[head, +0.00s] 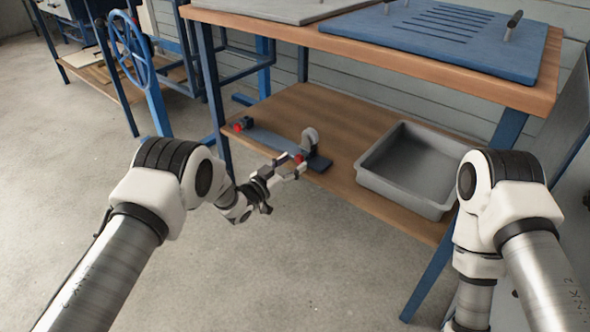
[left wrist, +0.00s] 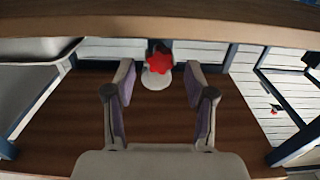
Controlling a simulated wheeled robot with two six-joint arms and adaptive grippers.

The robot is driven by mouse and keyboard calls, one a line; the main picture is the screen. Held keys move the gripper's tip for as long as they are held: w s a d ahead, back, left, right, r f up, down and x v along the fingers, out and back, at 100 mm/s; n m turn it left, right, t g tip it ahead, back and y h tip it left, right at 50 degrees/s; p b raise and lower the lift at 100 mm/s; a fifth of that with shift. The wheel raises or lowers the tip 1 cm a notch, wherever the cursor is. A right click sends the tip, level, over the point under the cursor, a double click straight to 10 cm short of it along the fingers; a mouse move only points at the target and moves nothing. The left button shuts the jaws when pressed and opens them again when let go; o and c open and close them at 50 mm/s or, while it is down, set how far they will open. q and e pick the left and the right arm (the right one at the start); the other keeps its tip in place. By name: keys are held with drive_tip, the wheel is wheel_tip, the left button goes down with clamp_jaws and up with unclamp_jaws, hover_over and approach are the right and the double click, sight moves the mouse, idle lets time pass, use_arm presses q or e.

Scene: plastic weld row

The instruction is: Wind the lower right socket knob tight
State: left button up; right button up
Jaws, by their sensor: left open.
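A red lobed knob (head: 299,158) sits on a low fixture on the lower shelf, at its right end beside a pale round part (head: 310,137). My left gripper (head: 288,168) is close in front of this knob, its fingers open and pointing at it. In the left wrist view the red knob (left wrist: 158,63) shows between and beyond the two fingertips, in front of the pale round part (left wrist: 157,80). No contact is visible. A second red knob (head: 239,126) is at the fixture's left end. My right arm is at the right, its gripper out of sight.
A grey open bin (head: 420,208) stands on the shelf (head: 345,115) to the right of the fixture. The workbench top (head: 370,45) overhangs the shelf, with blue legs at its corners. A blue handwheel (head: 130,47) is at the upper left. The floor in front is clear.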

use_arm(q)
drive_tip(key=shift+w+d+f, duration=0.15)
drive_tip(key=shift+w+d, duration=0.2)
drive_tip(key=shift+w, duration=0.1)
drive_tip(key=shift+w+d, duration=0.1)
drive_tip(key=shift+w, duration=0.1)
clamp_jaws()
use_arm(e)
drive_tip(key=shift+f, duration=0.4)
use_arm(q)
drive_tip(key=shift+r, duration=0.2)
use_arm(e)
drive_tip(key=shift+r, duration=0.15)
use_arm(q)
drive_tip(key=shift+n+p, duration=0.95)
drive_tip(key=shift+n, duration=0.65)
drive_tip(key=shift+n+p, duration=0.6)
drive_tip(key=shift+n, duration=1.2)
use_arm(e)
drive_tip(key=shift+r, duration=1.45)
use_arm(q)
drive_tip(key=shift+f, duration=0.1)
